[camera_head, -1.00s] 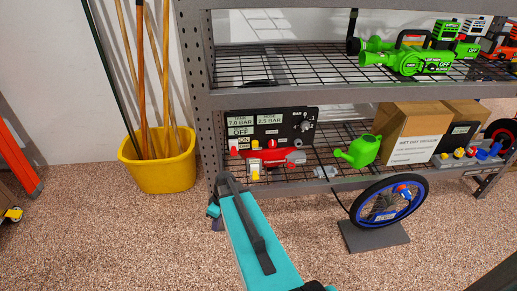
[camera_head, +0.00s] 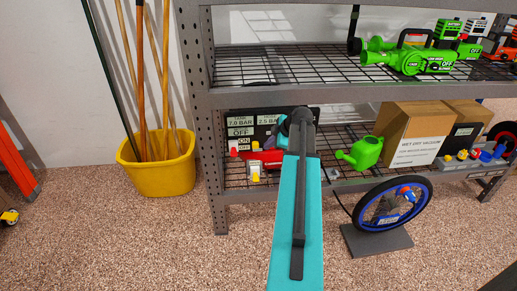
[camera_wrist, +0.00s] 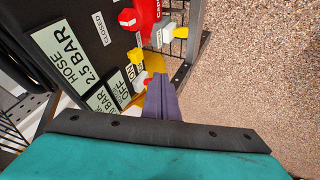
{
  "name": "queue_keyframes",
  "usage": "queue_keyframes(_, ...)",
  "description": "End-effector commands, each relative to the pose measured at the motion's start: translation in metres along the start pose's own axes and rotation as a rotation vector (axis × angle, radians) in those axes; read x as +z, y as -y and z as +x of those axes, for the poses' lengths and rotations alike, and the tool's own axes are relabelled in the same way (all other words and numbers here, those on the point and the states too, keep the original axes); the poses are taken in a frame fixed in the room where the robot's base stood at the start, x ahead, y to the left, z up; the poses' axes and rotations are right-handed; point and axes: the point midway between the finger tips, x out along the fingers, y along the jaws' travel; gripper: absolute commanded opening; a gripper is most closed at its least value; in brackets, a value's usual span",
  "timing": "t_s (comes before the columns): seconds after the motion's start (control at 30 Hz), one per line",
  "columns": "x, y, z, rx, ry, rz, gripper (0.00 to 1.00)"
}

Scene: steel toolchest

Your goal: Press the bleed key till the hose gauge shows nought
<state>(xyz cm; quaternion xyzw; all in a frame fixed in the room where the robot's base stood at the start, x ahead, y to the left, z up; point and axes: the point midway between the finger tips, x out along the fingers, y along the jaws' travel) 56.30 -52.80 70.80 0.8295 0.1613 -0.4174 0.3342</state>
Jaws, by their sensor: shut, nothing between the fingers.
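The dark control panel (camera_head: 236,113) stands on the lower shelf at the left. Its hose readout (camera_wrist: 66,54) reads 2.5 BAR in the wrist view. A tank readout (camera_head: 240,122) shows 7.0 BAR in the head view. Yellow, red and white controls sit by the panel, including a yellow one (camera_wrist: 135,56) and a red one (camera_wrist: 128,18); I cannot tell which is the bleed key. My gripper (camera_wrist: 160,82) is shut and empty, its purple fingers pointing towards the controls. Contact cannot be told. My arm hides the panel's right part in the head view.
A green watering can (camera_head: 362,152) and a cardboard box (camera_head: 414,135) stand to the right on the shelf. A blue-rimmed wheel (camera_head: 391,205) stands on the floor in front. The shelf's front post (camera_head: 212,120) is close on the left. A yellow bucket (camera_head: 162,170) holds several poles.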

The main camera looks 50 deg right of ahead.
Motion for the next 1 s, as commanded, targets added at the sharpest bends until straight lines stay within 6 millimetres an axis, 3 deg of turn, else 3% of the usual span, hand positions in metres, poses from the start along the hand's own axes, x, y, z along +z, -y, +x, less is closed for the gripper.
queue_keyframes(0.57,0.002,-0.002,0.004,0.004,0.0,-0.005,0.0)
queue_keyframes(1.0,0.002,-0.003,0.057,0.002,0.0,-0.004,0.0)
